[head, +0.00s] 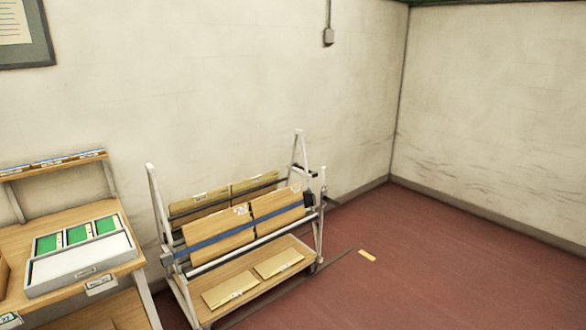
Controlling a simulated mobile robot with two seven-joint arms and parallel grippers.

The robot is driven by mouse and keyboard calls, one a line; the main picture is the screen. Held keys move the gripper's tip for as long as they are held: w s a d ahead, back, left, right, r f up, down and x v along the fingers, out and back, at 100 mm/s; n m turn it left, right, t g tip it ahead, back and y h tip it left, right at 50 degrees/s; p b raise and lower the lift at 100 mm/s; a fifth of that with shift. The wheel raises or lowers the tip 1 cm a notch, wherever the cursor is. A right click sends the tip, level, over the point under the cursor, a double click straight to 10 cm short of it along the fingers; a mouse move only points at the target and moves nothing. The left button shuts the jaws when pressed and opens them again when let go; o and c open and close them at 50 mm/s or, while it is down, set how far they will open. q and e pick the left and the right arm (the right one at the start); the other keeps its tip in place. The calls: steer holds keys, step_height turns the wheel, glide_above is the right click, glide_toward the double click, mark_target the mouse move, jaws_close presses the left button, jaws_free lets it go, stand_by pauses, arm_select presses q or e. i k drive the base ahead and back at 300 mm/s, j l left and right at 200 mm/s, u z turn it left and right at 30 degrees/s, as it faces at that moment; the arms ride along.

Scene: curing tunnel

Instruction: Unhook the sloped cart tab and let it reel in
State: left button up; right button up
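The sloped cart (154,195) stands by the back wall, with a light metal frame, tilted upper boards and a flat lower shelf. A blue strap (222,238) runs across the front of the leaning brown packages (218,233). Its right end meets a dark block (309,199) at the right upright. Its left end meets a small grey part (167,259) at the left upright. Which end bears the tab is too small to tell. Neither of my grippers is in view.
Flat brown packages (279,263) lie on the cart's lower shelf. A wooden desk (65,290) with a white tray (88,276) of green cards stands at the left. A yellow strip (367,256) lies on the red floor (440,270), which is otherwise clear to the right.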

mark_target(309, 200)
steer(key=i, duration=1.1)
steer(key=i+u, duration=0.1)
steer(key=i, duration=0.95)
steer(key=i+l, duration=0.2)
steer(key=i, duration=0.9)
steer(key=i+u, duration=0.4)
steer(key=k, duration=0.1)
